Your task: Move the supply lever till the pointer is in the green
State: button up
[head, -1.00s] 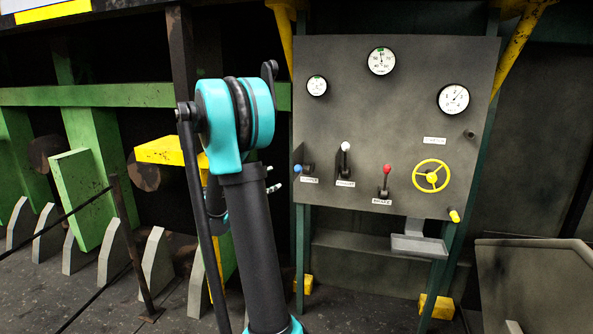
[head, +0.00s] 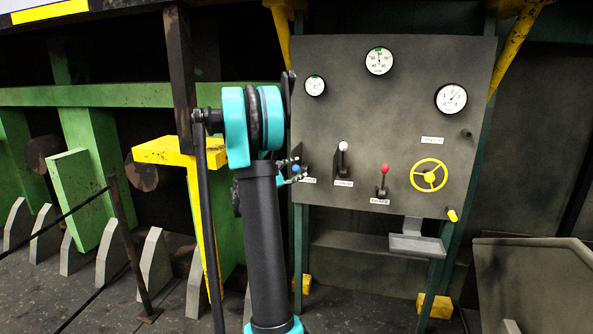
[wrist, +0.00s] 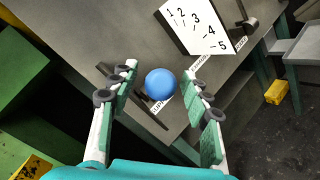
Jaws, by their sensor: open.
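The control panel (head: 400,110) carries a blue-knobbed lever (head: 296,169) at its lower left, a white-knobbed lever (head: 343,147) and a red-knobbed lever (head: 384,170). My gripper (head: 291,168) is at the blue knob. In the wrist view my gripper (wrist: 160,76) is open, with the blue knob (wrist: 160,84) between its fingers and a gap showing on both sides. A small gauge (head: 315,86) and a middle gauge (head: 379,61) each have green at the top; their exact pointer readings are unclear.
A third gauge (head: 451,99) and a yellow handwheel (head: 429,175) are on the panel's right. A small tray (head: 417,245) hangs below. A yellow post (head: 165,151) and green frame stand left of my arm. A white numbered plate (wrist: 203,25) shows in the wrist view.

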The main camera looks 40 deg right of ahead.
grip_shut()
dwell(0.3)
jog(key=shift+w+d+r+n+y, duration=0.2)
jog(key=shift+r+y, duration=0.15)
jog(key=shift+r, duration=0.2)
jog(key=shift+w+d+r+n+y, duration=0.25)
jog(key=shift+r+y, duration=0.15)
jog(key=shift+r, duration=0.1)
jog(key=shift+w+d+r+n+y, duration=0.2)
jog(key=shift+r+y, duration=0.15)
jog(key=shift+r, duration=0.2)
grip_release()
jog(key=shift+a, duration=0.1)
jog(key=v, duration=0.7)
jog(key=shift+a, duration=0.4)
